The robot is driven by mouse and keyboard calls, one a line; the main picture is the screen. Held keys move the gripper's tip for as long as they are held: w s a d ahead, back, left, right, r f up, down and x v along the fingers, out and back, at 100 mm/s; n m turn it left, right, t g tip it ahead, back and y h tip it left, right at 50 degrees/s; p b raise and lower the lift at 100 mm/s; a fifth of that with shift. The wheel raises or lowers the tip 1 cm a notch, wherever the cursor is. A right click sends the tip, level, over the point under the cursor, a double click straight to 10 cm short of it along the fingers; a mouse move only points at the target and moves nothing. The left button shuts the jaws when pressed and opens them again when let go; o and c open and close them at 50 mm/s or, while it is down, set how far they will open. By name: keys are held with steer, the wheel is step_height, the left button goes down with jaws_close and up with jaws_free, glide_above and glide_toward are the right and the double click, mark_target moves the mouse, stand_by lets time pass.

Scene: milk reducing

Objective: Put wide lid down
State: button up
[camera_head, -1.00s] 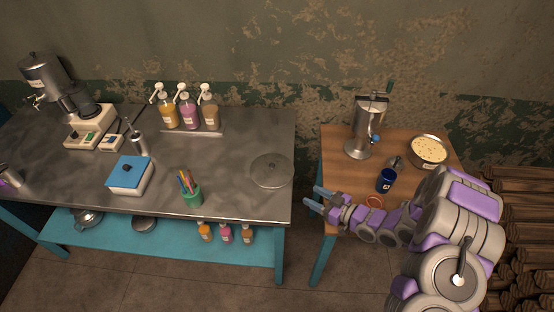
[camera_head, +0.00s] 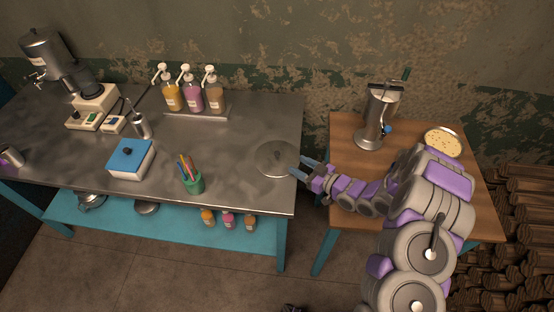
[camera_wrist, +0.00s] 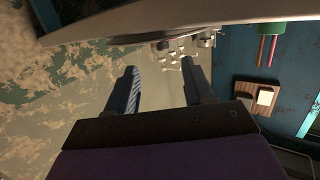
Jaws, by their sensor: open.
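The wide lid (camera_head: 277,159), a round grey metal disc with a small knob, lies flat on the right end of the metal table (camera_head: 235,140). My gripper (camera_head: 299,167) is open beside the lid's right edge, with its fingers pointing left towards it. No object shows between the fingers. In the wrist view my gripper (camera_wrist: 163,78) also shows two spread fingers with a gap between them. A broad grey edge spans the top of that view; I cannot tell whether it is the lid or the tabletop.
A green pen cup (camera_head: 192,183), a blue-topped box (camera_head: 131,158) and pump bottles (camera_head: 191,96) stand on the metal table. A gap separates the tables.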

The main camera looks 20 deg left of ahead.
mark_target(279, 155)
steer(key=shift+s+b+x, duration=0.2)
steer(key=shift+b+x, duration=0.95)
steer(key=shift+x, duration=3.1)
steer(key=shift+r, duration=0.15)
jaws_close()
